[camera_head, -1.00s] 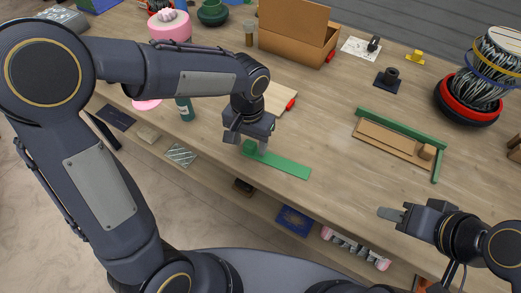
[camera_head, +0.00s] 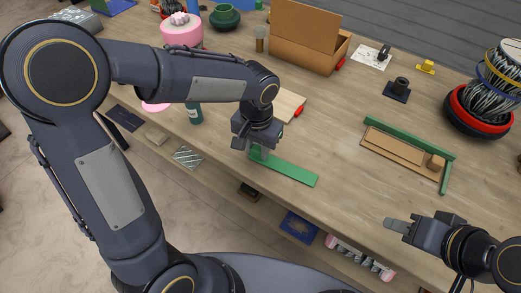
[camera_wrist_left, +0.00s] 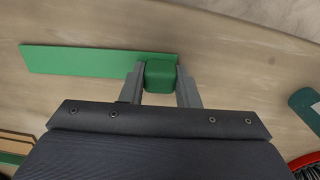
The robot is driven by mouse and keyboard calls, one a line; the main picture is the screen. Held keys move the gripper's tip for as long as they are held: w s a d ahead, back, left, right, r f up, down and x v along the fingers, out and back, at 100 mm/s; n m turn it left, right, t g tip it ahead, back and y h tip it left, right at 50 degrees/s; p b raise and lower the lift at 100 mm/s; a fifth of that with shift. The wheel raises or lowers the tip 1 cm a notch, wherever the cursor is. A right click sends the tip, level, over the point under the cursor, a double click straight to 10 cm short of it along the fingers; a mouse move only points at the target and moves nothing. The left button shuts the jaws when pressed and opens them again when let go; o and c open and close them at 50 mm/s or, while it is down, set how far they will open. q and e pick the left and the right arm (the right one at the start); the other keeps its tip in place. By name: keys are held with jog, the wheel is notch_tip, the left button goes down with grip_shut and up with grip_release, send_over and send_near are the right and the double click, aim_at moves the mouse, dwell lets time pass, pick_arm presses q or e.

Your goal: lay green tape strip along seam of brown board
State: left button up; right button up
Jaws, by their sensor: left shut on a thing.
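The green tape strip (camera_head: 290,171) lies near the front edge of the table, with a green block (camera_head: 257,154) at its left end. My left gripper (camera_head: 251,152) is shut on this block. In the left wrist view, the block (camera_wrist_left: 161,74) sits between the two fingers and the flat strip (camera_wrist_left: 85,61) runs off to the left. The brown board (camera_head: 395,152) lies further right, with green strips along its far and right sides and a small brown block (camera_head: 435,161) at its right end. My right gripper (camera_head: 391,225) is at the front right, away from the board; its finger gap is unclear.
An open cardboard box (camera_head: 298,55) stands at the back. A red-handled tool (camera_head: 298,112) lies behind the strip. Table between strip and board is clear. A wire spool (camera_head: 492,85) stands far right.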

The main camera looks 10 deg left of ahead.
pick_arm(q)
jog(key=shift+r, duration=0.45)
notch_tip(320, 180, up, 2)
jog(key=shift+s+d+r, duration=0.1)
jog(key=shift+r, duration=0.15)
jog(key=s+d+r+b, duration=0.1)
jog(key=s+d+r, duration=0.5)
jog(key=s+r, duration=0.3)
jog(key=s, duration=0.3)
jog(key=shift+d+r, duration=0.2)
jog(key=shift+s, duration=0.1)
